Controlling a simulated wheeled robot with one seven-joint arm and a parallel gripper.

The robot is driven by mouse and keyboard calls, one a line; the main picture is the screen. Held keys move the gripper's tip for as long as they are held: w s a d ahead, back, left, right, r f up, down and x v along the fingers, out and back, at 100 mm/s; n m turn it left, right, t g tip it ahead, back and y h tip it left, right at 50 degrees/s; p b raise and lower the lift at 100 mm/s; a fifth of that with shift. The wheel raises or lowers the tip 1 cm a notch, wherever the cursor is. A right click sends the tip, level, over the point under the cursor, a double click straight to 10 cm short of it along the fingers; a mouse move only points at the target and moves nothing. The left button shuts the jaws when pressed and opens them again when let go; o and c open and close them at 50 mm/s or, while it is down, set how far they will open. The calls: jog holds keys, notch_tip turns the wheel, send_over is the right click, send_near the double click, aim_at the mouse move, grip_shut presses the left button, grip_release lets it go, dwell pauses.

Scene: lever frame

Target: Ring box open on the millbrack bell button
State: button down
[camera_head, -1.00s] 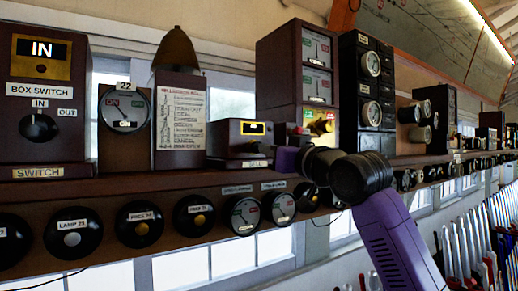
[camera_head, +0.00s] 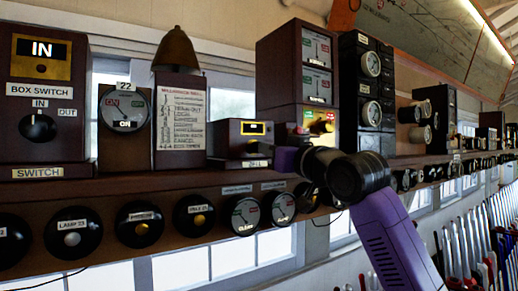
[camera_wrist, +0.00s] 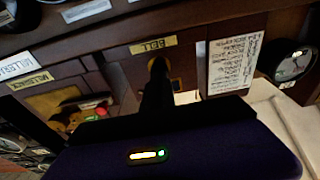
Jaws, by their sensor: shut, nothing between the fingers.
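The bell box (camera_head: 238,138) is a small dark brown case on the shelf, with a yellow window and a BELL label (camera_head: 256,163). The label also shows in the wrist view (camera_wrist: 150,43). Beside the box are the Millbrack chart (camera_head: 181,118) and a brass dome bell (camera_head: 177,50). My gripper (camera_wrist: 157,66) is shut and empty; its dark fingers point at the box front just by the label. A brass-coloured patch shows around the fingertips, which cover the button. I cannot tell whether they touch it. In the head view my purple hand hides the fingertips.
A tall brown case with two dials (camera_head: 317,60) and coloured knobs stands right of the bell box. The box switch (camera_head: 40,100) and a round dial (camera_head: 125,107) are to the left. Round plungers and dials line the shelf front below. Levers (camera_head: 480,240) stand at lower right.

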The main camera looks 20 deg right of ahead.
dwell(1.0)
jog(key=shift+w, duration=0.1)
jog(key=shift+w+a, duration=0.2)
jog(key=shift+w, duration=0.4)
jog(key=shift+s, duration=0.1)
jog(key=shift+s+d, duration=0.25)
jog(key=shift+s, duration=0.4)
jog(key=shift+w, duration=0.2)
jog(key=shift+s, duration=0.2)
dwell(0.8)
